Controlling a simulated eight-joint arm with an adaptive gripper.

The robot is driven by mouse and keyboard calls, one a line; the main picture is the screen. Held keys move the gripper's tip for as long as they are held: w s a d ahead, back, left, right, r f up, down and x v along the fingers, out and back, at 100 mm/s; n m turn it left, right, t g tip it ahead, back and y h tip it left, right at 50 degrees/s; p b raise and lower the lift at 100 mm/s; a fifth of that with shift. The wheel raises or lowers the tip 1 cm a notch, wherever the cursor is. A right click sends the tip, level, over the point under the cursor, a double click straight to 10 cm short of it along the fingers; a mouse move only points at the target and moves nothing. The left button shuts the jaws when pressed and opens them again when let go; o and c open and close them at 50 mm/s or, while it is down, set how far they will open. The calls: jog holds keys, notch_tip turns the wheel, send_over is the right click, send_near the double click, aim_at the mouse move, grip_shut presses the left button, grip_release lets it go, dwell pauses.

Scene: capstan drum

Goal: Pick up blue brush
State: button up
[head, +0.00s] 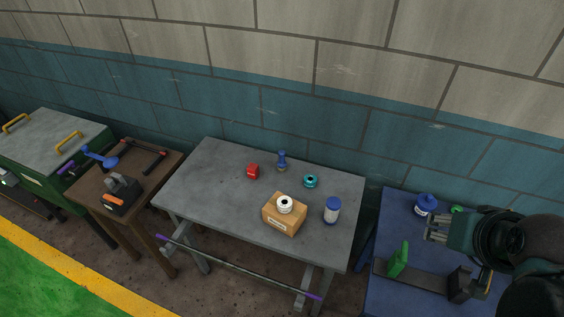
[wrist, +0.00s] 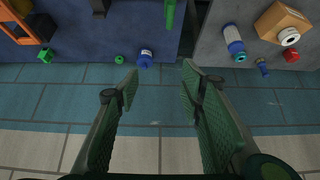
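A small blue thing that looks like the blue brush (head: 282,160) stands upright near the back edge of the grey table, with a knobbed top and a duller base. It also shows small in the wrist view (wrist: 262,67), at the right, beside a red piece. My gripper (head: 430,229) is at the right in the head view, over the blue table and well to the right of the brush. In the wrist view my gripper (wrist: 160,88) has its two green fingers spread apart with nothing between them.
The grey table (head: 215,187) also holds a red piece (head: 253,171), a teal ring (head: 311,181), a cardboard box (head: 282,217) with a white roll on top, and a blue-capped bottle (head: 332,210).

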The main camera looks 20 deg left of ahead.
jog(key=shift+c, duration=1)
jog(key=w+a+r+m+g, duration=0.1)
jog(key=w+a+r+m, duration=0.1)
jog(key=w+a, duration=0.4)
jog(key=w+a+r+m+g, duration=0.1)
jog(key=w+a+r+m, duration=0.25)
jog(key=w, duration=0.45)
jog(key=m+g+p, duration=0.2)
jog(key=m+g, duration=0.3)
jog(key=m, duration=0.6)
send_over(281, 152)
jog(key=f, duration=2.5)
jog(key=shift+d+f, duration=0.2)
jog(key=shift+f, duration=0.05)
jog(key=shift+s+a+f, duration=0.1)
jog(key=shift+a+f, duration=0.15)
